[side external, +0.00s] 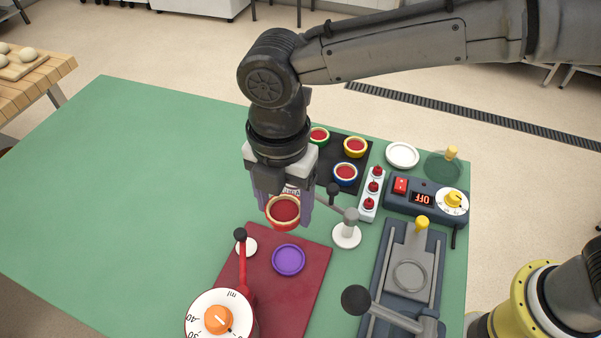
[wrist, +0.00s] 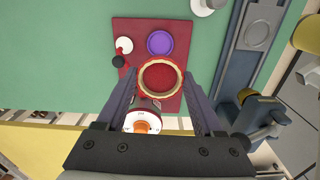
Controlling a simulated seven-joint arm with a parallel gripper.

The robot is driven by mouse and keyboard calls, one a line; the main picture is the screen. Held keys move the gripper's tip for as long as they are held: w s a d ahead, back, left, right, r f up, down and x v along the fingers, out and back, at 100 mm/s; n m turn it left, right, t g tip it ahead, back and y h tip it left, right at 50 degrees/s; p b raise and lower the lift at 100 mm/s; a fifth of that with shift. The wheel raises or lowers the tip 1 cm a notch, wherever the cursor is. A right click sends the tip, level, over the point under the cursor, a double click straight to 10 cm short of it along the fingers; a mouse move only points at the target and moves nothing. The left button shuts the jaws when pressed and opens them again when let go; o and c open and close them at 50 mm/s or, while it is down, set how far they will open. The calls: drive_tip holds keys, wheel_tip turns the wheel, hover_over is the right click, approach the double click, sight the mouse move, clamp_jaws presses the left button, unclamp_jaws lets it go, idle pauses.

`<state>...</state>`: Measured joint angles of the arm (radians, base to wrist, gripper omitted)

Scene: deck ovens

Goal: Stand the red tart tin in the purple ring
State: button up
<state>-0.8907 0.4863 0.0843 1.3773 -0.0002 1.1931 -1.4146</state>
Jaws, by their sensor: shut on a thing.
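The red tart tin (side external: 284,212) has a pale crust rim and a red filling. My gripper (side external: 284,205) is shut on it and holds it upright above the table, behind the purple ring in the side view. In the wrist view the tin (wrist: 160,77) sits between the two fingers of my gripper (wrist: 160,90). The purple ring (side external: 289,260) lies flat and empty on the dark red board (side external: 312,245). The ring also shows in the wrist view (wrist: 160,43), just beyond the tin and apart from it.
A dial dispenser (side external: 219,318) with a red lever stands at the board's front left. A press (side external: 410,275) with a black-knobbed lever is to the right. Several other tarts sit on a black tray (side external: 330,178) behind my gripper. The green table's left side is clear.

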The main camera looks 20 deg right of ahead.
sight(285, 216)
wheel_tip(285, 216, down, 14)
drive_tip(key=shift+f, duration=0.1)
idle(0.7)
drive_tip(key=shift+f, duration=0.55)
idle(1.4)
drive_tip(key=o, duration=1.1)
drive_tip(key=shift+r, duration=5.5)
